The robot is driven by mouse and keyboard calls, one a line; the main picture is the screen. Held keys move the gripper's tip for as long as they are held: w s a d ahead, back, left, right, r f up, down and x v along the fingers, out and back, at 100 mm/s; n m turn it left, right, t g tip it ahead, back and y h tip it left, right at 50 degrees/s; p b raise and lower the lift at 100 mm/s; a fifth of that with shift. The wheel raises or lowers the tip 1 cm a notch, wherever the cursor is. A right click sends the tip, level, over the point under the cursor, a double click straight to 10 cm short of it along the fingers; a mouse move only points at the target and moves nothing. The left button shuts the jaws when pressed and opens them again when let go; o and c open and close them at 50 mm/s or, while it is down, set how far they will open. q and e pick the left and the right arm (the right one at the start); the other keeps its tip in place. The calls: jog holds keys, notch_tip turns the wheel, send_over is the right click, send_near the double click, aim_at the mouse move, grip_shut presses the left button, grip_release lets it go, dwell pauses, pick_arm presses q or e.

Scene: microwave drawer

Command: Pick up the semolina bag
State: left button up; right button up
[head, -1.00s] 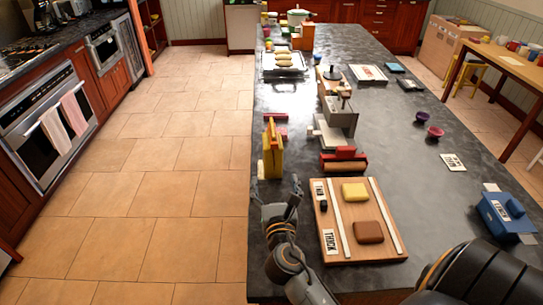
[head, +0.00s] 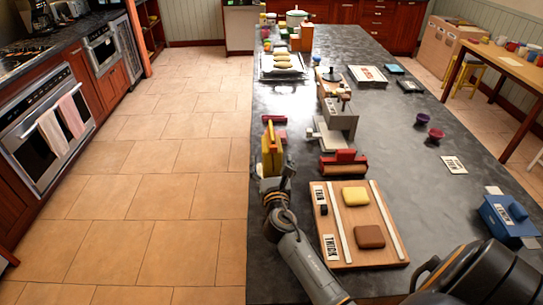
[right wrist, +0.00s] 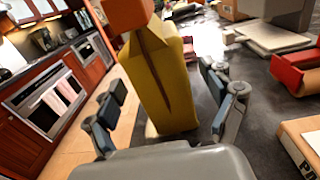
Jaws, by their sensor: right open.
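The semolina bag, which I take to be the upright yellow bag (head: 271,152), stands near the left edge of the dark counter. In the right wrist view the yellow bag (right wrist: 163,95) fills the middle, with an orange-red piece at its top. My right gripper (head: 275,177) is just in front of the bag in the head view, partly overlapping its base. In the right wrist view its open fingers (right wrist: 165,85) lie on either side of the bag, with gaps showing at both sides. My left gripper is not in view.
A wooden board (head: 327,258) with a yellow block (head: 355,197) and a brown block (head: 369,237) lies right of my right arm. A red roller-like thing (head: 344,162) and a grey stand (head: 335,135) are right of the bag. Open floor lies left of the counter.

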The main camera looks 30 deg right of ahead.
jog(key=x, duration=0.3)
jog(key=shift+w+d+f, duration=0.15)
jog(key=shift+w+d, duration=0.05)
jog(key=shift+w, duration=0.05)
jog(key=shift+s, duration=0.1)
jog(key=shift+c, duration=0.2)
jog(key=c, duration=0.3)
grip_shut()
